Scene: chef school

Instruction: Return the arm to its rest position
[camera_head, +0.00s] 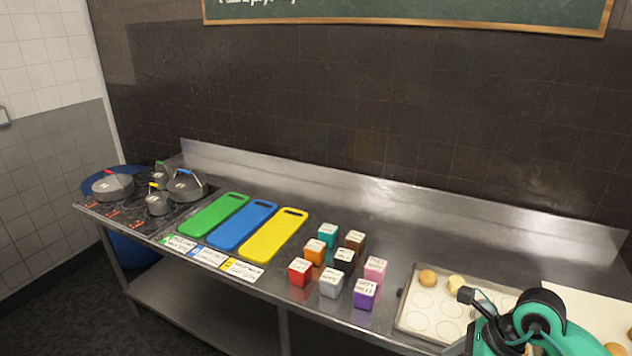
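Part of my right arm (540,318), teal with black round joints, shows at the bottom right. It covers the right part of a baking tray (404,314) on the steel counter. I cannot make out any gripper fingers on it. My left arm and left gripper are not in view.
The steel counter (400,245) holds several pots and pans (113,187) on a black hob, green (213,214), blue (243,225) and yellow (273,236) boards, label cards and several coloured cubes (299,271). Small round buns (427,278) sit on the tray. A tiled wall stands behind.

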